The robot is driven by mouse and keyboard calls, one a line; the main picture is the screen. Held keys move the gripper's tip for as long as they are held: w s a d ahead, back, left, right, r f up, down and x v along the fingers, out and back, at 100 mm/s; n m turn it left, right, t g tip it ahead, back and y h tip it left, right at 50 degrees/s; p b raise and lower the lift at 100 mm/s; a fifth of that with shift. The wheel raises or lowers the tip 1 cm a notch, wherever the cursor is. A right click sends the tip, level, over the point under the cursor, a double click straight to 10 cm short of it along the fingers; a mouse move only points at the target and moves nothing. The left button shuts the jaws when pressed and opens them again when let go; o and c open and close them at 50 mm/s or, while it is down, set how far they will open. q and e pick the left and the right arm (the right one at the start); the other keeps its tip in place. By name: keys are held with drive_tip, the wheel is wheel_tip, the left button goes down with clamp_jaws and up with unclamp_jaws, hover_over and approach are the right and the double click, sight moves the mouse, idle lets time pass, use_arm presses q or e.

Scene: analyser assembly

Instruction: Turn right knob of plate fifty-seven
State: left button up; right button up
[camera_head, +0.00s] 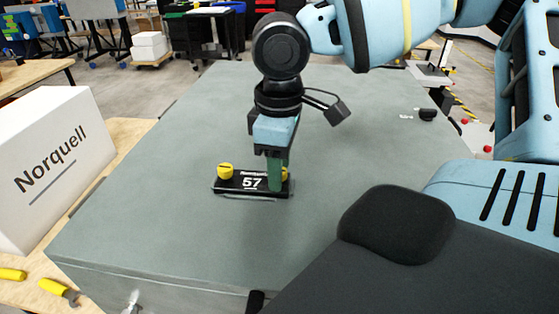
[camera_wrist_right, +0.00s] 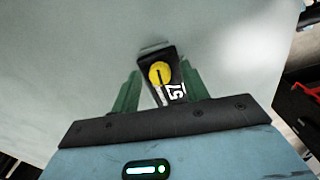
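The black plate fifty-seven (camera_head: 233,187) lies on the grey-green top of a large box-like surface. Its left yellow knob (camera_head: 225,171) is in plain sight. The right yellow knob (camera_head: 285,174) is mostly hidden behind my right gripper (camera_head: 275,180), which points down over the plate's right end. In the right wrist view, the right knob (camera_wrist_right: 160,73) with a dark line across it sits between the two green fingers of my right gripper (camera_wrist_right: 160,70). The fingers are apart, with gaps visible on both sides of the knob. My left gripper is not in view.
A white box marked Norquell (camera_head: 50,170) stands at the left on a wooden table, near yellow-handled tools (camera_head: 55,288). A small black object (camera_head: 427,114) lies at the far right of the grey surface (camera_head: 150,220). The surface around the plate is clear.

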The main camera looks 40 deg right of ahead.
drive_tip(key=shift+r, duration=3.95)
